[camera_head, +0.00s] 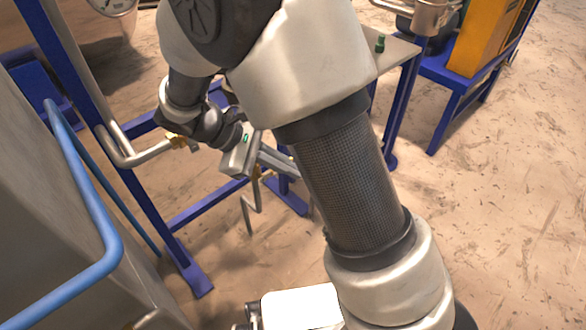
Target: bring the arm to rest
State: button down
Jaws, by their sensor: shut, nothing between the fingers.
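My arm, white with dark joints, fills the middle of the head view, bent and raised with its forearm folded back behind the nearer link. My gripper (288,168) shows left of the meshed arm section, its fingers pointing right and slightly down. The fingers are shut with nothing visible in them. Their tips are close to the edge of my own arm link in the picture, and may be partly hidden by it. The gripper is in the air in front of the blue frame.
A blue metal frame (150,205) with steel pipes (143,157) stands behind the gripper. A grey cabinet with a blue handle rail (95,205) is at left. A grey tabletop (395,50) and a yellow unit (485,40) are at back right. The floor (500,220) at right is clear.

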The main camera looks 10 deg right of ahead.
jog(key=shift+s+d+r, duration=0.2)
jog(key=shift+d+r, duration=0.05)
jog(key=shift+r, duration=0.05)
dwell(0.4)
jog(key=s+d+r+m+t+y, duration=0.3)
jog(key=s+r+m+y, duration=0.25)
jog(key=r, duration=0.25)
jog(key=s+d+r+m+t+y, duration=0.3)
jog(key=s+d+r+m+y, duration=0.1)
jog(key=s+r+m, duration=0.3)
notch_tip(320, 180, up, 25)
jog(key=p, duration=2.4)
jog(key=shift+a+p, duration=0.2)
jog(key=shift+p, duration=0.1)
jog(key=shift+f, duration=0.15)
